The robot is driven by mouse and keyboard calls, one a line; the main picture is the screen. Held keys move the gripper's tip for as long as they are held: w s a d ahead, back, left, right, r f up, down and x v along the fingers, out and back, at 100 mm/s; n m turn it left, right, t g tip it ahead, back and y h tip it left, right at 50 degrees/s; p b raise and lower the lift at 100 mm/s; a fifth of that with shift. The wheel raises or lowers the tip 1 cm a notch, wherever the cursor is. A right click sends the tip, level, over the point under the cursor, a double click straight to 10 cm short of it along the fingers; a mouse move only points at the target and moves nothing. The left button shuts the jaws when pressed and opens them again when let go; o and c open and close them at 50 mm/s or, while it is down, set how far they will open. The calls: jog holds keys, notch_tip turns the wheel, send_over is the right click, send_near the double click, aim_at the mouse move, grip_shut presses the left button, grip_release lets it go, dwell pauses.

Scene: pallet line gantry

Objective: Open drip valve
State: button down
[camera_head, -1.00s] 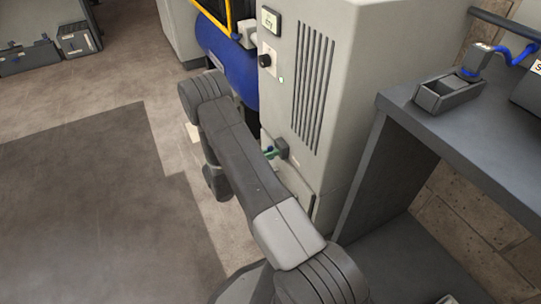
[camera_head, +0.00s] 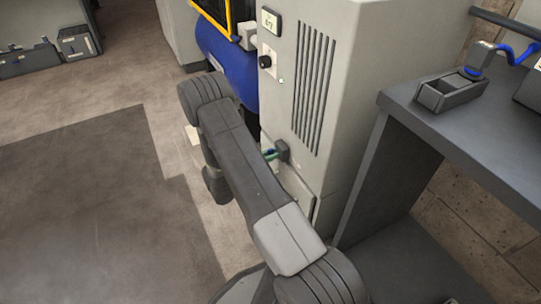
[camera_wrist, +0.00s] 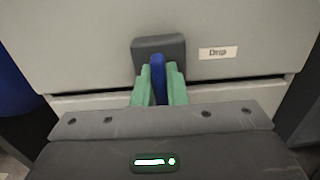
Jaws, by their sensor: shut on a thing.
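The drip valve shows in the wrist view as a dark grey block (camera_wrist: 150,45) on the cabinet front, with a blue lever (camera_wrist: 158,68) standing out from it. A white label reading "Drip" (camera_wrist: 218,53) is to its right. My gripper (camera_wrist: 159,84) has green fingers closed on both sides of the blue lever. In the head view the valve block (camera_head: 283,150) sits low on the cabinet's side, and my gripper (camera_head: 271,154) is at it, partly hidden by my arm. The lever's lower part is hidden between the fingers.
The light grey cabinet (camera_head: 340,50) has vent slots, a black knob (camera_head: 265,62) and a small display (camera_head: 270,21). A blue tank (camera_head: 228,55) stands to its left. A grey bench (camera_head: 455,125) with an open box is at right. Open floor lies left.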

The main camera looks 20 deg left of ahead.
jog(key=c, duration=1.5)
grip_release()
jog(key=shift+o, duration=0.2)
jog(key=shift+s+a, duration=0.1)
jog(key=p+v, duration=0.3)
jog(key=v, duration=1)
jog(key=shift+s+a+p, duration=0.15)
jog(key=shift+s+p, duration=0.1)
jog(key=shift+p, duration=0.05)
jog(key=b+x, duration=0.3)
jog(key=x, duration=1.1)
jog(key=shift+a+b, duration=0.1)
jog(key=shift+b, duration=0.2)
